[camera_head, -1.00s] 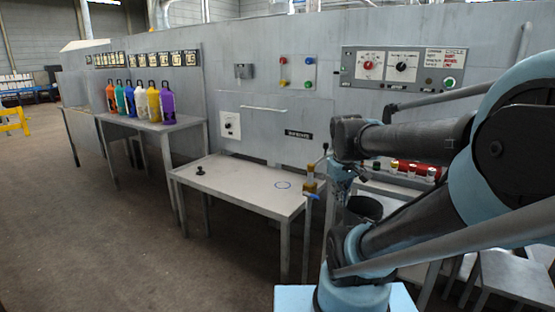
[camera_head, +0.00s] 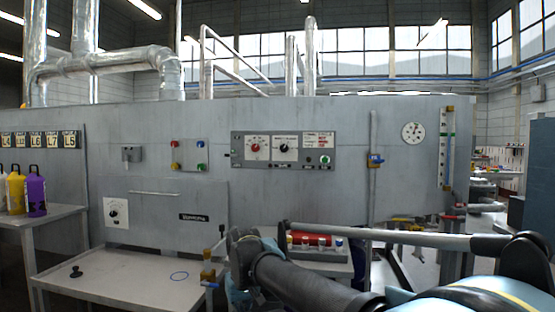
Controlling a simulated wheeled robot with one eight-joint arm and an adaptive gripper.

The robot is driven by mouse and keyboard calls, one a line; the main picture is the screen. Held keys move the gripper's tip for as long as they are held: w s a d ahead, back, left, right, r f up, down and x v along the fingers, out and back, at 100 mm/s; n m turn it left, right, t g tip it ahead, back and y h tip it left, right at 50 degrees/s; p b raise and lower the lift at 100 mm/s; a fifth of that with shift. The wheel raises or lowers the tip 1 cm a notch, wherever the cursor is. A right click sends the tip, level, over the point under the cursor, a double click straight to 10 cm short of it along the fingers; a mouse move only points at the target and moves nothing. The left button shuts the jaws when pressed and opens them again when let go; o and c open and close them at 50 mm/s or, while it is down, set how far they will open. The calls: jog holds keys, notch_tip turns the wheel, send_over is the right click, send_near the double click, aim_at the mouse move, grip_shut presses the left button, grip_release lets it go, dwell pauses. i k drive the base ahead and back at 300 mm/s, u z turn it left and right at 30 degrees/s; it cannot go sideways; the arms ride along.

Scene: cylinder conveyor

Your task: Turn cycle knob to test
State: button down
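A grey control panel (camera_head: 318,163) is fixed to the metal wall near the centre. It carries a red knob (camera_head: 255,147) on the left, a black knob (camera_head: 284,148) beside it and a green button (camera_head: 324,159) at lower right. The lettering is too small to read, so I cannot tell which knob is the cycle knob or where it points. Another black knob sits on a white plate (camera_head: 116,223) lower left. My arm reaches in from the lower right, below the panel and apart from it. My gripper's fingers do not show; the arm and lower picture edge hide that end.
A table (camera_head: 130,277) stands at lower left with a small black object (camera_head: 76,271) on it. Red cylinders (camera_head: 310,239) lie below the panel behind my arm. A vertical pipe with a blue-handled valve (camera_head: 375,160) is right of the panel. The panel's front is unobstructed.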

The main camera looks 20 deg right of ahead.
aim_at(283, 148)
jog(key=u, duration=0.05)
jog(key=k, duration=1.1)
jog(key=z, duration=0.55)
jog(key=i, duration=1)
